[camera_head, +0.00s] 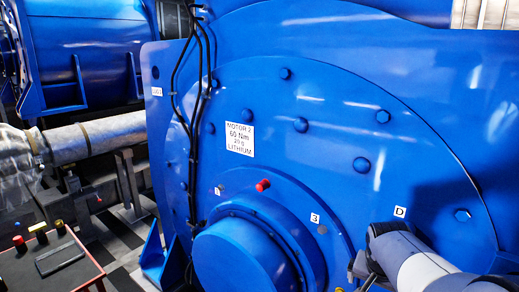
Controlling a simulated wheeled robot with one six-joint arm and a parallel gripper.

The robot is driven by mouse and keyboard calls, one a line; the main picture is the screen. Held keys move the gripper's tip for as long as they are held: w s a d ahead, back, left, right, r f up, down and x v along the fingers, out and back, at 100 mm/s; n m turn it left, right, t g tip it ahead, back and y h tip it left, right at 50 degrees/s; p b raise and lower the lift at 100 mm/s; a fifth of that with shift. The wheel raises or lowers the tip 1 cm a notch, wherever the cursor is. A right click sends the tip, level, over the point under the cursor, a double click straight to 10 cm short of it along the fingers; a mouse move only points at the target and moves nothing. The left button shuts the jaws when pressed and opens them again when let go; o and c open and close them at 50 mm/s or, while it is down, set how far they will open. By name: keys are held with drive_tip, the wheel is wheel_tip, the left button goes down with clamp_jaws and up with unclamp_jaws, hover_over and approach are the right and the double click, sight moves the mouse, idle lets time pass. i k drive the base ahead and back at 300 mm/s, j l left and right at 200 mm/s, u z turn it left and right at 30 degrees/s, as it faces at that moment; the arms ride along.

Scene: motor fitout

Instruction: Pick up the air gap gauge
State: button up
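I cannot pick out the air gap gauge for certain. A dark flat bar (60,259) lies on a dark-topped cart with a red edge at the lower left; I cannot tell whether it is the gauge. My gripper (359,272) shows only in part at the bottom right, close in front of the big blue motor (335,150). Its fingers are mostly cut off or hidden by my wrist, so their opening cannot be seen. No held thing is visible. The gripper is far to the right of the cart.
The motor's blue hub (240,258) juts forward at the bottom centre, between my gripper and the cart (25,275). Red and yellow knobs stand at the cart's back edge. Black cables (190,110) run down the motor's left side. A wrapped pipe (90,138) lies behind left.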

sight(38, 228)
drive_tip(key=u, duration=1.3)
drive_tip(key=i, duration=1.05)
drive_tip(key=i+u, duration=0.15)
drive_tip(key=i, duration=0.95)
drive_tip(key=k, duration=0.3)
drive_tip(key=z, duration=0.05)
